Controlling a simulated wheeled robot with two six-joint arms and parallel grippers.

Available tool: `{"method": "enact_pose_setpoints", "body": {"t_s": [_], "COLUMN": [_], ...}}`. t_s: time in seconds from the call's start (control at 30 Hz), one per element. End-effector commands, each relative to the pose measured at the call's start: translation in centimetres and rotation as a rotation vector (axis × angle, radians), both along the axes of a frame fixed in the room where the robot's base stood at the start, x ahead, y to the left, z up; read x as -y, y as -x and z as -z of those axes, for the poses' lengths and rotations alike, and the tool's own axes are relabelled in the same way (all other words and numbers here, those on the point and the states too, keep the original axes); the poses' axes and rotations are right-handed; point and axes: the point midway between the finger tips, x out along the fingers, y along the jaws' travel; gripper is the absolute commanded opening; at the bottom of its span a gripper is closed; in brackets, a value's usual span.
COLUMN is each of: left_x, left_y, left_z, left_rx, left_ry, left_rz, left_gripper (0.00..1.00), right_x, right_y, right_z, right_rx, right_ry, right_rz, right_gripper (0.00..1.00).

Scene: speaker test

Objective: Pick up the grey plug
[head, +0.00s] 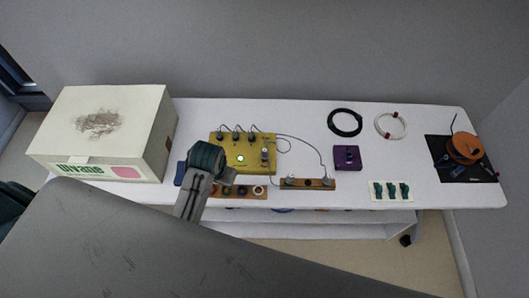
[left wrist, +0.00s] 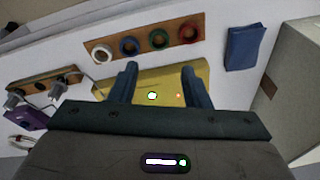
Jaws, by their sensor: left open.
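Grey plugs stand on a wooden strip at the right of the yellow box; one is at its left end (head: 290,181) and one at its right end (head: 326,181). They also show at the left of the left wrist view, a nearer plug (left wrist: 57,88) and a farther plug (left wrist: 15,97). Further dark plugs with cables sit along the back of the yellow box (head: 245,165). I cannot tell which plug is meant. My left gripper (head: 210,162) is over the left part of the yellow box; in the left wrist view its fingers (left wrist: 158,82) are apart and empty.
A wooden strip with coloured rings (left wrist: 145,42) and a blue object (left wrist: 244,47) lie nearby. A large white box (head: 110,130) stands left. A purple box (head: 347,158), cable coils (head: 345,122) and an orange reel (head: 465,147) are on the right of the white table (head: 410,165).

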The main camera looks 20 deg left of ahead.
Motion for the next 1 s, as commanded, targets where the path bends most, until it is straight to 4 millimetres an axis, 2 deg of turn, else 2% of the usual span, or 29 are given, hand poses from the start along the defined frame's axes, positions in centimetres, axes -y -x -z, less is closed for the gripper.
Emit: {"method": "enact_pose_setpoints", "body": {"t_s": [0.03,0.3,0.43,0.53,0.67,1.0], "left_x": [0.6,5.0,6.9,7.8,8.2,8.3], "left_y": [-1.9,-11.9,-15.2,-16.7,-17.3,-17.3], "left_z": [-0.4,-2.2,-3.6,-4.3,-4.2,0.4], "left_rx": [-0.008,-0.113,-0.153,-0.170,-0.182,-0.182], "left_ry": [0.010,0.047,0.057,0.059,0.060,0.060], "left_rz": [-0.001,0.034,0.061,0.074,0.082,0.082], "left_gripper": [0.43,0.43,0.43,0.43,0.43,0.43], "right_x": [0.0,-0.4,-0.6,-0.7,-0.6,-0.4], "right_y": [0.0,0.1,0.1,0.0,0.0,0.0], "right_z": [-0.1,-0.2,-0.1,-0.1,-0.4,-1.7], "right_rx": [0.000,-0.001,-0.001,-0.001,0.000,0.000], "right_ry": [0.000,-0.004,-0.007,-0.007,-0.007,-0.004], "right_rz": [0.000,0.002,0.002,0.002,0.002,0.002], "right_gripper": [0.36,0.36,0.36,0.36,0.36,0.36]}}
